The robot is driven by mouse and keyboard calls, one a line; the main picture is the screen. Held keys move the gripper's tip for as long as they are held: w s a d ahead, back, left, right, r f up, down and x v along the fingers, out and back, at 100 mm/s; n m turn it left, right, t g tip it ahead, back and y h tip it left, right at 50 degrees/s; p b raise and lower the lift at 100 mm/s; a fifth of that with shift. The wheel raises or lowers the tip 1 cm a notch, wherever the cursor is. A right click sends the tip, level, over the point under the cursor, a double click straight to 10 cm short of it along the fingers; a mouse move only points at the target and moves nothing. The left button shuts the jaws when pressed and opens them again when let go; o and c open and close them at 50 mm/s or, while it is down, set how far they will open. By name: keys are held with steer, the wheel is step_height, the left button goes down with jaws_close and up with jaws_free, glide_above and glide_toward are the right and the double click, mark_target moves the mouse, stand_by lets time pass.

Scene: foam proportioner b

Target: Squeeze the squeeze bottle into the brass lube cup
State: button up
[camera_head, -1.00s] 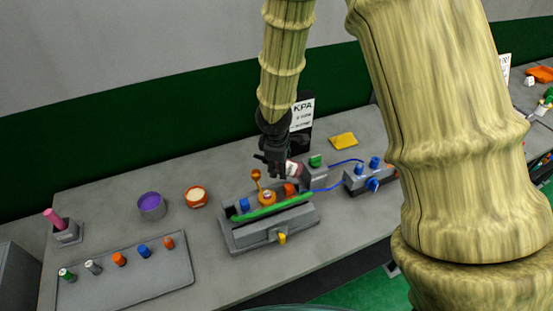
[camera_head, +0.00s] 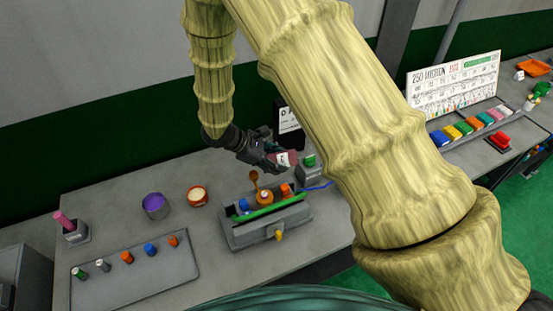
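My gripper (camera_head: 266,153) is above the back of the grey proportioner unit (camera_head: 240,238), pointing right and slightly down. It is shut on a small dark-red bottle with a white label (camera_head: 284,159), which I take for the squeeze bottle. The bottle lies tilted, nearly sideways, and the fingers partly hide it; its nozzle cannot be made out. A brass-coloured cup on a stem (camera_head: 254,175) rises from the back of the unit. The bottle is above and to the right of this cup, apart from it in the picture. Whether this is the lube cup is hard to tell.
The unit carries a green bar (camera_head: 268,212) and an orange fitting (camera_head: 265,197). A grey block with a green button (camera_head: 310,166) stands right of it. A purple pot (camera_head: 155,206) and an orange bowl (camera_head: 198,196) stand left. A tray (camera_head: 130,285) holds several coloured pegs.

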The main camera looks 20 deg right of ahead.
steer(key=shift+w+a+r+g+h, duration=0.1)
steer(key=shift+a+r+g+h, duration=0.1)
steer(key=shift+h, duration=0.25)
steer(key=shift+w+a+r+g+h, duration=0.1)
steer(key=shift+g+h, duration=0.1)
steer(key=shift+h, duration=0.25)
steer(key=h, duration=0.1)
steer(key=a+h+b, duration=0.1)
steer(key=g, duration=0.1)
steer(key=shift+w+a+r+n+h, duration=0.15)
steer(key=shift+w+r+n+h, duration=0.1)
steer(key=shift+w+n+h, duration=0.15)
steer(key=h+b, duration=0.1)
steer(key=a+r+g+h+b, duration=0.1)
steer(key=shift+w+a+n+h+b, duration=0.1)
steer(key=shift+w+n+h+b, duration=0.2)
steer(key=shift+h+b, duration=0.1)
steer(key=shift+w+a+r+h, duration=0.1)
steer(key=shift+a+r+h, duration=0.15)
steer(key=shift+r+h, duration=0.05)
steer(key=shift+a, duration=0.15)
